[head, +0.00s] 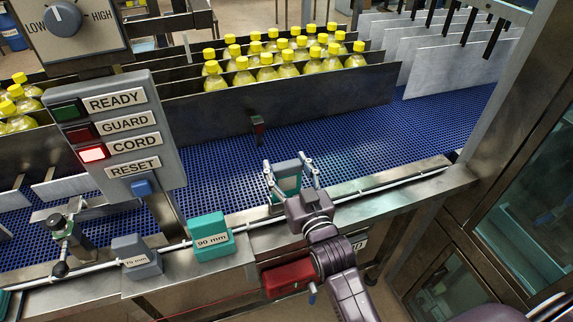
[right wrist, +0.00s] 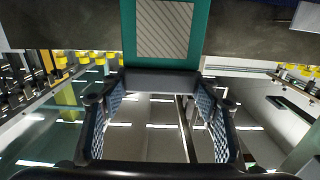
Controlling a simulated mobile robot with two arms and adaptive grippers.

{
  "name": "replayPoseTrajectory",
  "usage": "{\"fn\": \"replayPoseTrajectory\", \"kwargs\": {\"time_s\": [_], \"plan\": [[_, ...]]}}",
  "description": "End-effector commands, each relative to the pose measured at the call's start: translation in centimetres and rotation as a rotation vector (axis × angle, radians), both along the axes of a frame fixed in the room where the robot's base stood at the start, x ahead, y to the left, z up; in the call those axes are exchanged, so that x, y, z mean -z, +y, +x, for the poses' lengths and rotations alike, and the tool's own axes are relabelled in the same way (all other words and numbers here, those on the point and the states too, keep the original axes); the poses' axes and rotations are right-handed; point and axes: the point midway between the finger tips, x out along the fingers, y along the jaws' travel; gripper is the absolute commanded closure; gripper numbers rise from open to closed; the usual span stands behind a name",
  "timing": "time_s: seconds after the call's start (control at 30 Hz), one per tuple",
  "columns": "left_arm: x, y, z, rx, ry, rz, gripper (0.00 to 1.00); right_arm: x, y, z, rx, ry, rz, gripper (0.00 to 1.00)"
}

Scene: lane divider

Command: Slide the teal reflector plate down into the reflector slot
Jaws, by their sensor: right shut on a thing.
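The teal reflector plate (head: 289,186) is held at the near edge of the blue conveyor in the head view. In the right wrist view the plate (right wrist: 165,30) has a grey hatched panel and a dark grip block at its lower end. My right gripper (head: 287,163) is shut on the plate, with a finger at each side of that block; it also shows in the right wrist view (right wrist: 161,82). I cannot make out the reflector slot, or whether the plate touches the rail. My left gripper is not in view.
Yellow-capped bottles (head: 268,72) stand in rows behind a dark divider (head: 290,100) carrying a small sensor (head: 258,128). A teal 90 mm block (head: 210,240) and a grey block (head: 136,258) sit left of my arm. A control panel (head: 118,135) has its CORD lamp lit red.

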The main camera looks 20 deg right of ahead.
Motion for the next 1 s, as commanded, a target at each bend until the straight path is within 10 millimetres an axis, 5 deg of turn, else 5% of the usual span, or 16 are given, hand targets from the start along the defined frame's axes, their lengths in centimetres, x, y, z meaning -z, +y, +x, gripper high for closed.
{"fn": "replayPoseTrajectory", "kwargs": {"time_s": [0.8,0.83,1.0], "plan": [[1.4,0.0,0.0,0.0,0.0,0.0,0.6,2.1,0.0,0.0,0.0,-0.002,0.0,0.87],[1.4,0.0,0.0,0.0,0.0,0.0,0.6,2.1,0.0,0.0,0.0,-0.002,0.0,0.42],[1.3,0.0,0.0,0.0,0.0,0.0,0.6,2.0,0.0,0.0,0.0,-0.002,0.0,0.24]]}}
